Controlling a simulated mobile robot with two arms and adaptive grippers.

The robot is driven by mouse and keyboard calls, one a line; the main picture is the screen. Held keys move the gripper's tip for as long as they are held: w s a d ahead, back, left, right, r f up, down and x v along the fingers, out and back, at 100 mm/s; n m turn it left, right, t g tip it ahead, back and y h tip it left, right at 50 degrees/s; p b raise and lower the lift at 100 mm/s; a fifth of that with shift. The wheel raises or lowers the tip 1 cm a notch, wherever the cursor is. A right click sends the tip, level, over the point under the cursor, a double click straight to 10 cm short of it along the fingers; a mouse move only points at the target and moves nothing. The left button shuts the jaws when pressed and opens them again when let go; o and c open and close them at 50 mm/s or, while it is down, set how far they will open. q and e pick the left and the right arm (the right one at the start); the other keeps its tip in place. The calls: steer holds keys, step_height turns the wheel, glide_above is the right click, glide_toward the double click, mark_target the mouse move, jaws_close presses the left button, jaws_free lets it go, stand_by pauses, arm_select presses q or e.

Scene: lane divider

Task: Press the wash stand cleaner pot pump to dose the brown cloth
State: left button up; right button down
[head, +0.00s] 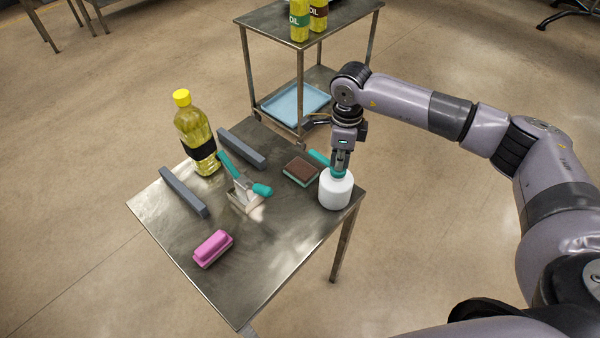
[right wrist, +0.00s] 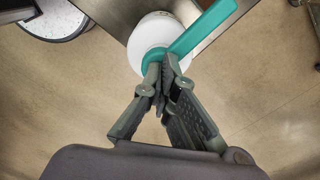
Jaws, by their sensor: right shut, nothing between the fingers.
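The white cleaner pot (head: 336,192) stands upright at the right corner of the small metal table. Its teal pump (head: 319,158) has a long spout pointing left and back, over the far side of the brown cloth (head: 301,168). The cloth lies flat, brown on top with a pale green edge. My right gripper (head: 340,168) points down onto the pump head, shut and empty. In the right wrist view its closed fingertips (right wrist: 164,76) meet at the pump head, above the white pot (right wrist: 150,38). Whether the pump is pushed down, I cannot tell. My left gripper is out of view.
On the metal table (head: 175,232) are two grey bars (head: 184,191) (head: 242,149), a yellow oil bottle (head: 196,138), a teal-handled tool (head: 243,176) on a pale block and a pink brush-like block (head: 213,248). A trolley (head: 345,14) stands behind. The table's front is clear.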

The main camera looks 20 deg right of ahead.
steer(key=shift+f, duration=0.1)
steer(key=shift+r+p, duration=0.85)
steer(key=shift+r, duration=0.85)
step_height(320, 180, up, 6)
steer(key=p, duration=0.3)
stand_by(0.4)
